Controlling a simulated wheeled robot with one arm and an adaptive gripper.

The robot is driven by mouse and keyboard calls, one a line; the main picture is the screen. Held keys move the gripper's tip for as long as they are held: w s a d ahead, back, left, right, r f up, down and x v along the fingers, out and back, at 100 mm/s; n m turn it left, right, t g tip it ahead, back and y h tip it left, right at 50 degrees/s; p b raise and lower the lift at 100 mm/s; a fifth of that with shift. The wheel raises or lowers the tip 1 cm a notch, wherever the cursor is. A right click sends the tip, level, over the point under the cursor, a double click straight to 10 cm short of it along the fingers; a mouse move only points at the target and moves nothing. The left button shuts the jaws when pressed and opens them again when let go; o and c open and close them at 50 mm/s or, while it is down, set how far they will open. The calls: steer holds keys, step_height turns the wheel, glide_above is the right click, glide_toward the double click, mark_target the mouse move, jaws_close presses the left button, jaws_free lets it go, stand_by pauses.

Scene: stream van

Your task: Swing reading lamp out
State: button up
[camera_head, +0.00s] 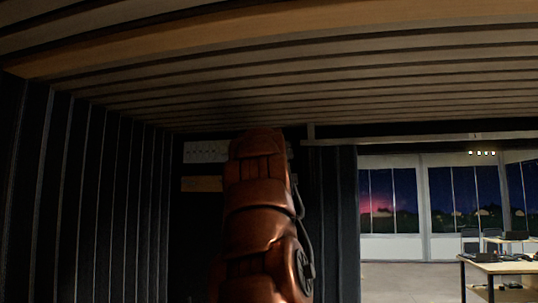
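I cannot make out a reading lamp in the head view. My copper-coloured arm rises in the middle of the view and hides part of the dark back wall behind it. My gripper does not show, so its state and its place relative to any lamp cannot be seen.
A slatted ceiling (330,75) hangs low overhead. A dark ribbed wall (75,190) closes the left side. A pale panel (205,152) and a wooden strip (202,184) are on the back wall. At the right, a desk (497,265) stands on open floor (405,280) before windows (390,200).

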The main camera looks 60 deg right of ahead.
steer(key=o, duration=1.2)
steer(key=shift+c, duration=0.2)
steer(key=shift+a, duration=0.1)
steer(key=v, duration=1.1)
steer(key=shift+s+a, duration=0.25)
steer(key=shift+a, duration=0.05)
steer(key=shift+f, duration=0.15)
